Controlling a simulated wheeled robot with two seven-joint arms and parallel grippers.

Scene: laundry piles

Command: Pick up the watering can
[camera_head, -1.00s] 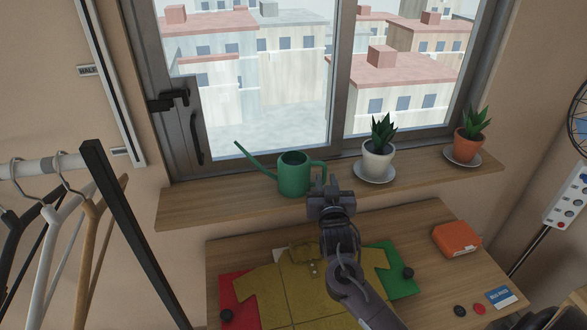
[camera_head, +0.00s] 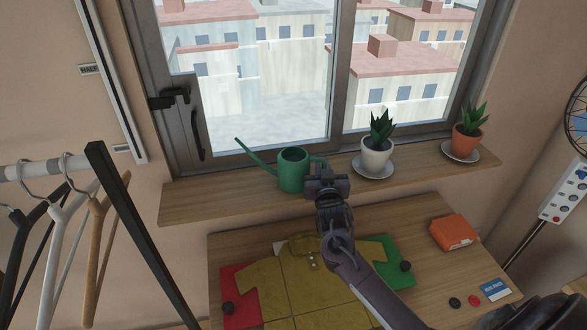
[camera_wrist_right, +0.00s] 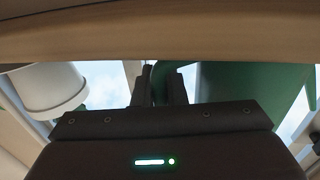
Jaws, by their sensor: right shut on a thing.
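The green watering can (camera_head: 292,172) stands upright on the wooden windowsill (camera_head: 225,197), its long spout pointing left and its handle to the right. My right gripper (camera_head: 324,170) is at the handle and partly hides it. In the right wrist view the fingers (camera_wrist_right: 160,84) are shut on the green handle, with the can's green body (camera_wrist_right: 235,82) right beside them. I see no clear gap between the can and the sill. My left gripper is not in view.
A white pot (camera_head: 377,158) with a plant stands on a saucer close right of the gripper, and a terracotta pot (camera_head: 468,144) farther right. The window is behind. Below, a table (camera_head: 420,220) holds a yellow shirt (camera_head: 305,285) and an orange box (camera_head: 453,232). Hangers (camera_head: 100,240) hang at left.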

